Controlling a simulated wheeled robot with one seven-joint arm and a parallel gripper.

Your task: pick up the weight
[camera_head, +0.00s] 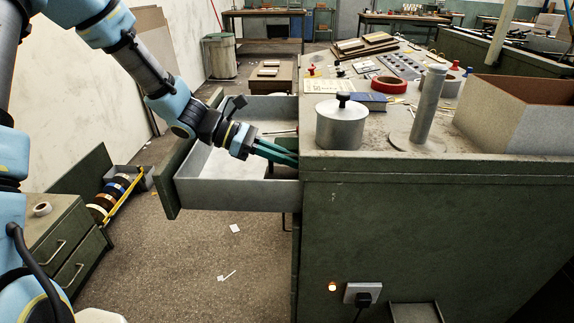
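The weight (341,127) looks to be the grey metal cylinder with a black knob on top. It stands upright on the near left part of the green bench top (385,147). My gripper (284,153), with teal fingers, is to the left of the weight and lower than its top, over the open drawer (235,195). It is apart from the weight. The fingers point right, towards the bench's left edge. The fingertips are partly hidden at that edge, and I cannot tell how far apart they are.
A blue box (365,101) and red tape roll (389,84) lie behind. The drawer juts out left. A small cabinet (65,240) stands lower left.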

